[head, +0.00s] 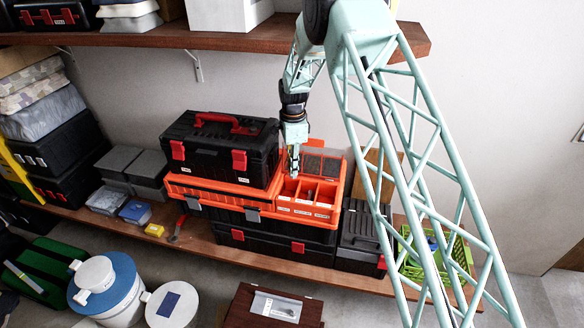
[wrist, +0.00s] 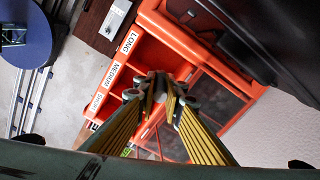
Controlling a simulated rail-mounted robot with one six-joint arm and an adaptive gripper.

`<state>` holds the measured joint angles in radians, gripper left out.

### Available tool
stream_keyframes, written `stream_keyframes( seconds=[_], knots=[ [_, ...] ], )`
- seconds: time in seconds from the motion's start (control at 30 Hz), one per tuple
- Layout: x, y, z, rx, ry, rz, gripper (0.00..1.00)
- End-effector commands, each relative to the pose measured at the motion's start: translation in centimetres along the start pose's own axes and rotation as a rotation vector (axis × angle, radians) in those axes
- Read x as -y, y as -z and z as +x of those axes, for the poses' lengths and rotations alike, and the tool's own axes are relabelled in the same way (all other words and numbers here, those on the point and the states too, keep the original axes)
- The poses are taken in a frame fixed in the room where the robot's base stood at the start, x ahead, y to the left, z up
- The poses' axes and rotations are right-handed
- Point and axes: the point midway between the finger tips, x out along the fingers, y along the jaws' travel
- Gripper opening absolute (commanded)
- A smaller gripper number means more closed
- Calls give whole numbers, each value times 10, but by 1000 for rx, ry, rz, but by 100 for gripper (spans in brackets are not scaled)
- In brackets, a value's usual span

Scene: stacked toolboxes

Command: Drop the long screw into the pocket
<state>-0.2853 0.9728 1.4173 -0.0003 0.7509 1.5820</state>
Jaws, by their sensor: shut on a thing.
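An orange organizer (head: 338,187) holds open pockets in a row, with white labels on the front edge. The LONG pocket (wrist: 152,55) is the one closest to the black toolbox. My gripper (head: 294,168) points down above the back part of the pockets. In the wrist view my gripper (wrist: 160,88) shows its yellow-striped fingers brought close together at the tips. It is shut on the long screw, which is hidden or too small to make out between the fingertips.
A black toolbox (head: 222,140) with red latches stands close left of the pockets. A wooden shelf (head: 150,37) hangs above, near my arm. A green crate (head: 437,258) stands at the right. A brown box (head: 270,308) lies below in front.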

Motion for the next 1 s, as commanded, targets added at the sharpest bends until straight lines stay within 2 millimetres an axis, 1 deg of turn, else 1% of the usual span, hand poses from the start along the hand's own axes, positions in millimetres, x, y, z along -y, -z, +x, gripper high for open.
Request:
stream_keyframes(
  seconds=[0.17, 0.63, 0.83, 1.0],
  knots=[
    [2, -3, -1, 0, -1, 14, 0],
    [2, -3, 1, 0, 0, 14, 0],
    [2, -3, 9, 0, 0, 14, 0],
    [2, -3, 21, 0, -1, 14, 0]
  ],
)
